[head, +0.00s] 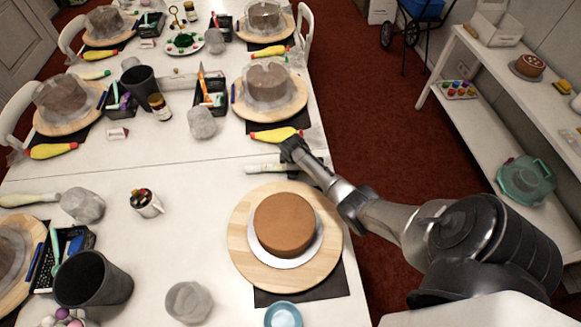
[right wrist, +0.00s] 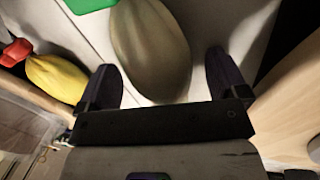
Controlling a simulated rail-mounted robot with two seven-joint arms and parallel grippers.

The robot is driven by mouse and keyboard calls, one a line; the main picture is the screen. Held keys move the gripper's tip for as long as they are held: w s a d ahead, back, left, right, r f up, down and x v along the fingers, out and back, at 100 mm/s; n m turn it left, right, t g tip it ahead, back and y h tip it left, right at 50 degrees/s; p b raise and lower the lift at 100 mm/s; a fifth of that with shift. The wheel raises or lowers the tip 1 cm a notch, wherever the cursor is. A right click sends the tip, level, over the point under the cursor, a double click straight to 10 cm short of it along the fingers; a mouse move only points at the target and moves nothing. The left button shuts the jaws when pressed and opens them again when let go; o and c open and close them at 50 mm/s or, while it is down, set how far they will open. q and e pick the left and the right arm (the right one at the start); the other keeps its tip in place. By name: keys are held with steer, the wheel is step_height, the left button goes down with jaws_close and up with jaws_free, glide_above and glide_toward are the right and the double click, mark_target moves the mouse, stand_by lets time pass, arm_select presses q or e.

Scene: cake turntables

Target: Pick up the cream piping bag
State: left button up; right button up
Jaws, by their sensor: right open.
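The cream piping bag (head: 262,168) lies on the white table behind the round brown cake, partly hidden by my right arm. My right gripper (head: 291,147) is over it, close to the yellow piping bag (head: 274,134). In the right wrist view the cream bag (right wrist: 150,45) shows between my two open fingers, with its green end (right wrist: 88,4) at the top edge. I cannot tell whether the fingers touch it. My left gripper is not in view.
The brown cake (head: 284,222) stands on a wooden turntable (head: 243,252) in front of my right gripper. Another cream piping bag (head: 28,199) lies at the left. A white shelf (head: 500,115) is at the right.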

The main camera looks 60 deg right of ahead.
steer(key=c, duration=0.7)
